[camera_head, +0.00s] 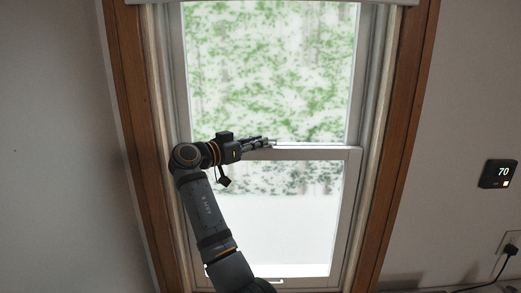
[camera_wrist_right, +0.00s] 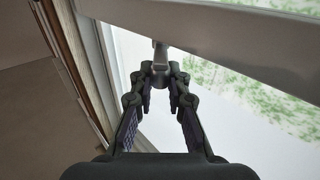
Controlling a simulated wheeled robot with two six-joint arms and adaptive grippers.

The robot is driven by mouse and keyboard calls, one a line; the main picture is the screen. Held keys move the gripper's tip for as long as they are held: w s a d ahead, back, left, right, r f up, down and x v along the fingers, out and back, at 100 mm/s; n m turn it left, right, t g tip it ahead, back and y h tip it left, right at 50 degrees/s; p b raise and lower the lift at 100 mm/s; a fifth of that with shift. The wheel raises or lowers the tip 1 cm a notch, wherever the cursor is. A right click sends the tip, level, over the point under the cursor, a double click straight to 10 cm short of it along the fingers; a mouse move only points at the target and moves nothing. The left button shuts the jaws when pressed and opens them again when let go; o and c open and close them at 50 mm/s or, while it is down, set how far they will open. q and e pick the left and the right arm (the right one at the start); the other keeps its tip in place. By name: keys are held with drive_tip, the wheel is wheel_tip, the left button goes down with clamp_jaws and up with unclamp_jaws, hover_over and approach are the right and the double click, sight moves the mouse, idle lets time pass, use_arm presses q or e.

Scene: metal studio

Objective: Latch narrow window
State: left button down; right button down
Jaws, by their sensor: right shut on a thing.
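The narrow window stands ahead of me with a white meeting rail (camera_head: 315,153) across its middle; the rail also crosses the top of the right wrist view (camera_wrist_right: 230,38). A small pale metal latch (camera_wrist_right: 159,52) hangs at the rail in the wrist view. My right gripper (camera_head: 266,143) is at the left half of the rail, and its fingertips (camera_wrist_right: 160,88) are closed around the latch's lower end. In the head view the latch is mostly hidden by the fingers. My left gripper is not in view.
Brown wooden trim (camera_head: 404,150) frames the window on both sides. A small black thermostat (camera_head: 498,173) is on the right wall, above an outlet with a black plug (camera_head: 510,249). A small sash handle (camera_head: 268,281) shows at the window's bottom. The space before the right panes is clear.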

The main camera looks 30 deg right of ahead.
drive_tip(key=m+g, duration=0.1)
drive_tip(key=g, duration=0.1)
drive_tip(key=w+m+g+p, duration=0.1)
drive_tip(key=shift+w+r+g, duration=0.1)
drive_tip(key=shift+g, duration=0.3)
drive_tip(key=shift+w+m+g+p, duration=0.1)
drive_tip(key=shift+m+g+p, duration=0.2)
drive_tip(key=shift+m+p, duration=0.15)
drive_tip(key=c, duration=1.3)
unclamp_jaws()
wheel_tip(320, 180, up, 10)
drive_tip(key=shift+f, duration=0.15)
